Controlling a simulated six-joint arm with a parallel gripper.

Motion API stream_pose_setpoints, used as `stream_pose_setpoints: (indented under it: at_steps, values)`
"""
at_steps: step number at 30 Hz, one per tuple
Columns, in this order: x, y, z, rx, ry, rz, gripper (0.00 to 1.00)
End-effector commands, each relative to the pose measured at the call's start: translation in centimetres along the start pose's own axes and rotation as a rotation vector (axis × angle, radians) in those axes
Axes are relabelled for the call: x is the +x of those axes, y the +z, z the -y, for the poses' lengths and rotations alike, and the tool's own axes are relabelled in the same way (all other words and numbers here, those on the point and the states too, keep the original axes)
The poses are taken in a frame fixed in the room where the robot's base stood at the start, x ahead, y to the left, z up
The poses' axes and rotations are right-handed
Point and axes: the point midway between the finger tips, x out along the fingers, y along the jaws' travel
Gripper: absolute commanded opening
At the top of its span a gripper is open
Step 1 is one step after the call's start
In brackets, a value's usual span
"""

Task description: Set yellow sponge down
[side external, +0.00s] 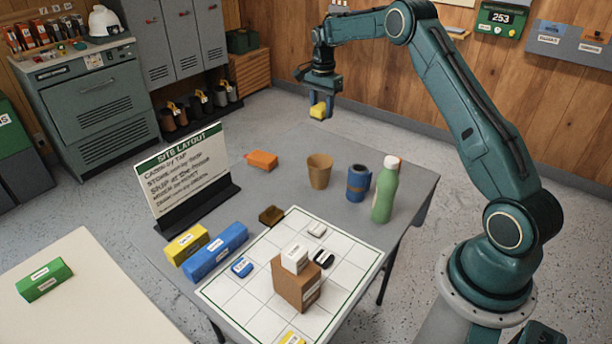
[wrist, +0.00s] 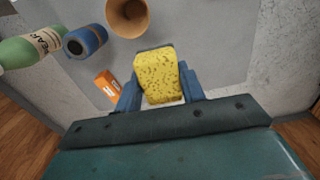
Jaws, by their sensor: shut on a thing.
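The yellow sponge (wrist: 160,76) is held between the two blue fingers of my gripper (wrist: 161,92) in the wrist view. In the side view the sponge (side external: 318,111) hangs from my gripper (side external: 319,104), in the air near the far edge of the grey table (side external: 340,142). The sponge appears clear of the tabletop. My gripper is shut on it, and nothing else is between the fingers.
A sign (side external: 184,172) stands at left. A gridded board (side external: 345,268) holds several items. The far part of the table is bare.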

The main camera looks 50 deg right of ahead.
Motion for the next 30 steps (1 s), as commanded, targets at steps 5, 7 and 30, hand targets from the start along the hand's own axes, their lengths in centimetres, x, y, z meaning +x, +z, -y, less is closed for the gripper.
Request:
stream_pose_setpoints:
  at_steps: [5,7,30]
  values:
    - [0.0,6.8,2.7,-0.019,0.000,0.000,0.18]
    - [-0.1,9.4,3.5,-0.024,0.000,0.000,0.18]
    - [-0.1,23.4,5.8,-0.040,0.001,0.000,0.18]
